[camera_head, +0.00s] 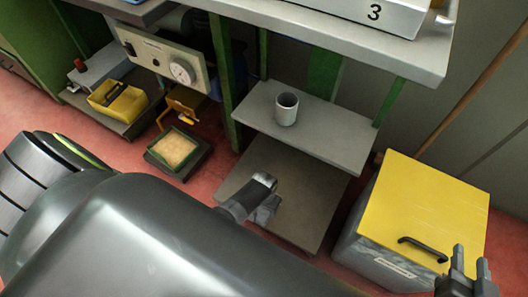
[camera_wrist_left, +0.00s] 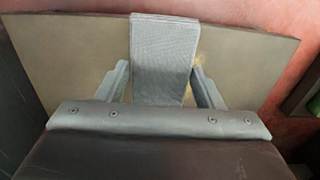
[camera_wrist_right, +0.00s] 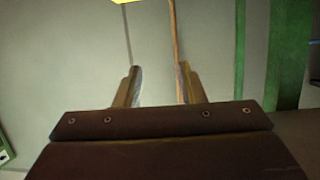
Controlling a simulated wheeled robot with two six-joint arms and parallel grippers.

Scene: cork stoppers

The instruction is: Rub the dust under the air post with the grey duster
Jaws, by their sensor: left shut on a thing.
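The grey duster (camera_wrist_left: 165,55) is a ribbed grey strip between the fingers of my left gripper (camera_head: 264,194), which is shut on it. In the left wrist view, the duster lies over a brown-grey board with faint yellowish dust (camera_wrist_left: 196,78) beside it. I cannot tell whether it touches the board. In the head view this gripper is over the low board (camera_head: 305,215) under a grey shelf. My right gripper (camera_head: 471,257) is open and empty near the yellow-lidded bin. A panel with a round gauge (camera_head: 182,71) is at upper left; I cannot tell if it is the air post.
A light grey mug (camera_head: 286,108) stands on the grey shelf (camera_head: 328,140). The yellow-lidded bin (camera_head: 420,205) stands right of the board. A green-rimmed tray (camera_head: 150,157) and a yellow box (camera_head: 118,104) are at left. A green post (camera_head: 224,85) stands beside the shelf.

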